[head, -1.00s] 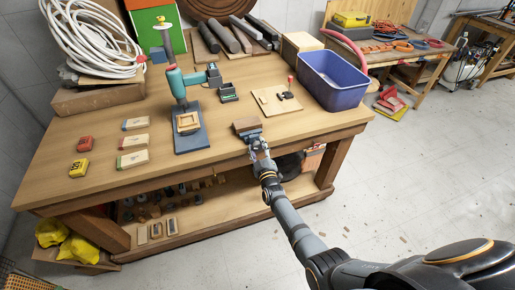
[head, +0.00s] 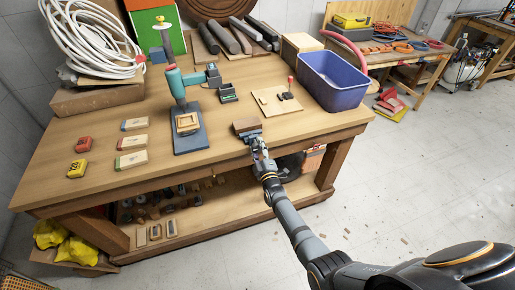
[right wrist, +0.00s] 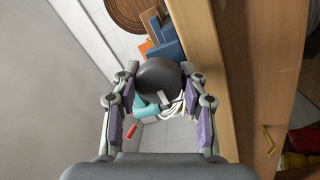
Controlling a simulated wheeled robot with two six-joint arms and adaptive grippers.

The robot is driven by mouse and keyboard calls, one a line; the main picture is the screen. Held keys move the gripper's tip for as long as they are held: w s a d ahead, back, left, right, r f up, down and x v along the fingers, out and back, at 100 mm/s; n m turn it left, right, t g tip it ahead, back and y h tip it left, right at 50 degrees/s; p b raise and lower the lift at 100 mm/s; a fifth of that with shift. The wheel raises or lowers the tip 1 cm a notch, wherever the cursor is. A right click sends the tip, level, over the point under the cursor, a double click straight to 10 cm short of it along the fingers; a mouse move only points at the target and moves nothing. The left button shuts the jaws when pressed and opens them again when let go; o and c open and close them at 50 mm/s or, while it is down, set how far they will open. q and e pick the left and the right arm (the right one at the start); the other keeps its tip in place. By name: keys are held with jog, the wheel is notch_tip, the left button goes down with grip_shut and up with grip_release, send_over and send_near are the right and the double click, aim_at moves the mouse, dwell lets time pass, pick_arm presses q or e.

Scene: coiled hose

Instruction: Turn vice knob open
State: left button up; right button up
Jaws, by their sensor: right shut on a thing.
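The vice (head: 247,125) sits at the front edge of the workbench, with a brown wooden jaw facing and blue-grey metal. Its blue metal (right wrist: 169,43) also shows in the right wrist view. The dark round vice knob (right wrist: 158,76) is between the fingers of my right gripper (right wrist: 159,72), which is shut on it. In the head view my right gripper (head: 258,147) is at the vice's front, just off the bench edge, and hides the knob there. My left gripper is not in view.
The workbench (head: 90,200) holds a teal drill press (head: 178,85), a blue bin (head: 333,82), a small board (head: 276,99) with a red-tipped lever, several small boxes and a white hose coil (head: 92,38). The floor right of the bench is mostly clear.

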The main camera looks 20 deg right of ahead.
jog(key=o, duration=1.1)
jog(key=shift+o, duration=0.2)
jog(key=s+f, duration=0.1)
jog(key=s, duration=1.1)
